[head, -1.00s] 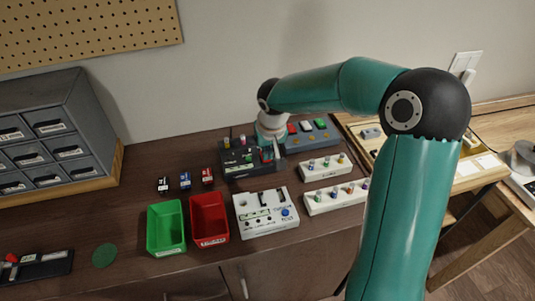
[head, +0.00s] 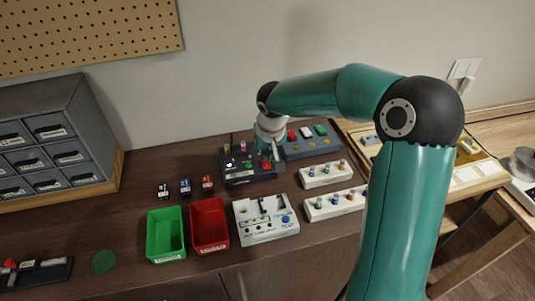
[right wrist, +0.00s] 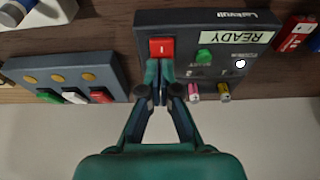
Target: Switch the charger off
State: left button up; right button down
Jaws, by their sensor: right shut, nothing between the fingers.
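The charger (head: 235,181) is a dark box at the back of the bench. In the right wrist view the charger (right wrist: 190,20) shows a "READY" label, a red rocker switch (right wrist: 162,47), a green button (right wrist: 204,54) and a small white dot. My right gripper (right wrist: 160,72) is shut and empty, its fingertips at the edge of the red switch; I cannot tell whether they touch it. In the head view my right gripper (head: 267,154) reaches down over the charger's right part and partly hides it. My left gripper is not in view.
A grey-blue box with coloured buttons (head: 312,147) stands right beside the charger. In front are a white tester box (head: 265,230), two white racks (head: 324,174), a green bin (head: 165,232), a red bin (head: 209,225) and small batteries (head: 185,186). The wall is close behind.

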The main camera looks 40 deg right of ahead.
jog(key=v, duration=0.1)
jog(key=p+v, duration=0.2)
jog(key=shift+w+r, duration=0.25)
jog(key=shift+r, duration=0.25)
jog(key=s+v, duration=0.2)
jog(key=v, duration=0.7)
jog(key=shift+s+a+b, duration=0.15)
jog(key=shift+a+b, duration=0.15)
jog(key=shift+a, duration=0.15)
